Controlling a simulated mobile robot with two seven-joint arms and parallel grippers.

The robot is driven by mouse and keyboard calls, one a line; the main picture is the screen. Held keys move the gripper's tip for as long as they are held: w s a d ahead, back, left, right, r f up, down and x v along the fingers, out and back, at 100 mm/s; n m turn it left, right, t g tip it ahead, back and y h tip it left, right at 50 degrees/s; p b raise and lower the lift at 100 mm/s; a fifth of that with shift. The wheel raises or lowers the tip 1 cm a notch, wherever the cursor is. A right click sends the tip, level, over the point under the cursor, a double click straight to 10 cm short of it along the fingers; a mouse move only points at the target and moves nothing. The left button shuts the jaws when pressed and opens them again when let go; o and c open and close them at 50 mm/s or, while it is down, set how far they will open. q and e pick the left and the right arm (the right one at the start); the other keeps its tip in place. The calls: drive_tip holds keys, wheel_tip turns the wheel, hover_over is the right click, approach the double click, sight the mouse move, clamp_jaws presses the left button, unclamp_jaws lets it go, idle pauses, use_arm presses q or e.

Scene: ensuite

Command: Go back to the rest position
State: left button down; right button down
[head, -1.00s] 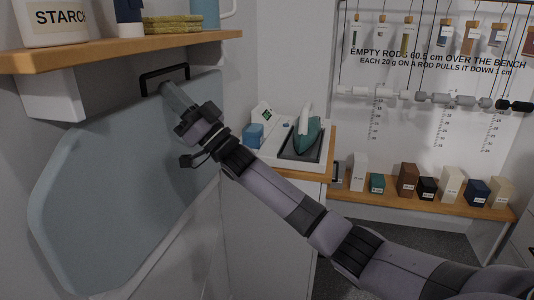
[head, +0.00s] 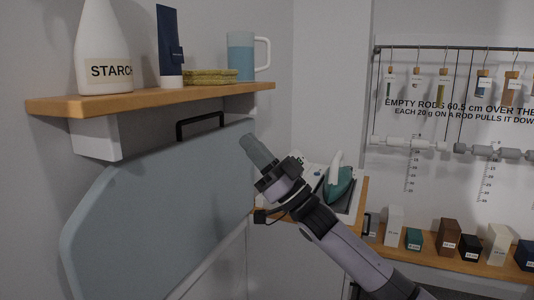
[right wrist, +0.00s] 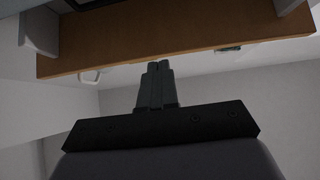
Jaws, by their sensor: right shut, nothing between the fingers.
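My right gripper (head: 250,140) is shut and empty. In the head view it is in front of the right end of a large grey-blue board (head: 160,215), just right of the board's black handle (head: 200,122). It is apart from the handle. In the right wrist view the two fingers (right wrist: 157,70) are closed together and point toward the wooden edge of a shelf. My left gripper is not in view.
A wooden shelf (head: 150,101) above the board holds a starch bottle (head: 104,50), a dark blue tube (head: 168,45), yellow cloths (head: 210,76) and a blue mug (head: 241,62). An iron (head: 338,184) stands behind my right arm. Several boxes line a low bench (head: 460,264).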

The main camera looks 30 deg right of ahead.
drive_tip(key=shift+s+d, duration=0.8)
drive_tip(key=shift+s, duration=0.25)
drive_tip(key=s+a+f+m+g+h, duration=0.1)
drive_tip(key=s+a+f+m+h, duration=0.35)
drive_tip(key=f, duration=1.05)
drive_tip(key=f+m+g+h, duration=0.15)
drive_tip(key=f+h, duration=0.55)
drive_tip(key=f, duration=0.8)
drive_tip(key=s+a+f+g+h+p, duration=0.1)
drive_tip(key=s+f+g, duration=0.7)
drive_tip(key=s+f, duration=1.2)
drive_tip(key=shift+s+a+n+h, duration=0.3)
drive_tip(key=shift+s+a+h, duration=0.2)
drive_tip(key=shift+s+h, duration=0.55)
drive_tip(key=shift+w, duration=0.1)
